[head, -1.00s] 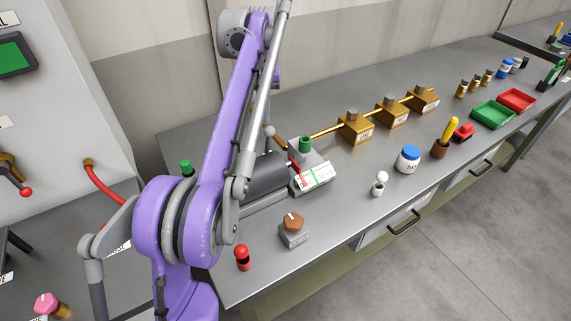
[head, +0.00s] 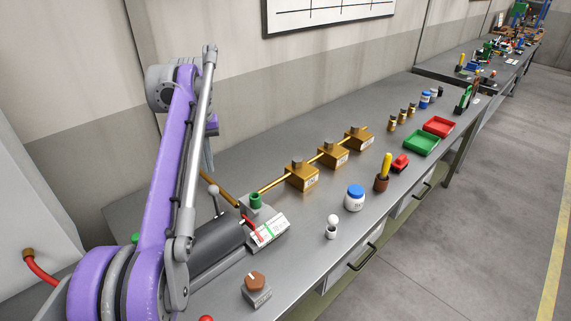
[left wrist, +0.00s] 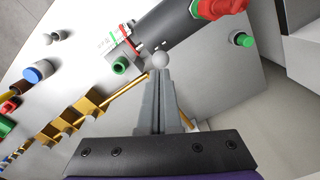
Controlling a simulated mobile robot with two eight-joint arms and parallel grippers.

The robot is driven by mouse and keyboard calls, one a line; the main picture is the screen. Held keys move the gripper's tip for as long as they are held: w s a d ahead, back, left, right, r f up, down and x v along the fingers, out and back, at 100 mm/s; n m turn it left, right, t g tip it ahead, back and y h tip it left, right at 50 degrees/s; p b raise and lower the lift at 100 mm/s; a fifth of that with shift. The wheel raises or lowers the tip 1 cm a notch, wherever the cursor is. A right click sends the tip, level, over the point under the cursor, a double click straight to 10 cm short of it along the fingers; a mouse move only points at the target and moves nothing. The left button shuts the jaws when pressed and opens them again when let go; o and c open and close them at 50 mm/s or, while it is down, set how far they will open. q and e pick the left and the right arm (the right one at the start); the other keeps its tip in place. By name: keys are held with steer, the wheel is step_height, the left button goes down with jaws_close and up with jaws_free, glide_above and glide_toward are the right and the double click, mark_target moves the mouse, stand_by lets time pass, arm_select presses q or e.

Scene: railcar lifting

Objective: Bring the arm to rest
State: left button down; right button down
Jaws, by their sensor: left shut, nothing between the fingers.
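My purple left arm (head: 165,170) rises at the left of the head view, bent over the bench, and hides part of what lies behind it. My left gripper (left wrist: 160,78) shows in the left wrist view; its grey fingers are together with nothing between them. A grey ball knob (left wrist: 160,60) lies just beyond the fingertips in that view; I cannot tell whether they touch. The ball-topped lever (head: 214,189) stands by a dark grey cylinder (head: 215,242) in the head view. My right gripper is in neither current view.
The bench (head: 300,235) holds brass blocks (head: 333,155) on a rod, a gauge (head: 268,231), a blue-lidded jar (head: 354,197), a brown knob (head: 257,283), and green (head: 422,144) and red (head: 438,126) trays. The floor at right is clear.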

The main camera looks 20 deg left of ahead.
arm_select(q)
steer(key=shift+d, duration=0.3)
steer(key=s+d+f+m+t, duration=0.1)
steer(key=s+d+f+m, duration=0.1)
steer(key=s+d+f, duration=0.3)
steer(key=s+d+f+m+t, duration=0.1)
steer(key=s+d+f+t, duration=0.1)
steer(key=d, duration=0.5)
steer(key=s+d+f+m+t, duration=0.1)
steer(key=s+d+f, duration=0.3)
steer(key=s+f, duration=0.2)
steer(key=s+d+f+m+t, duration=0.2)
steer(key=s+d+f, duration=0.2)
steer(key=s+f, duration=0.3)
step_height(320, 180, down, 2)
steer(key=shift+s+f+m, duration=0.1)
steer(key=shift+s+m, duration=0.2)
steer(key=shift+d, duration=0.1)
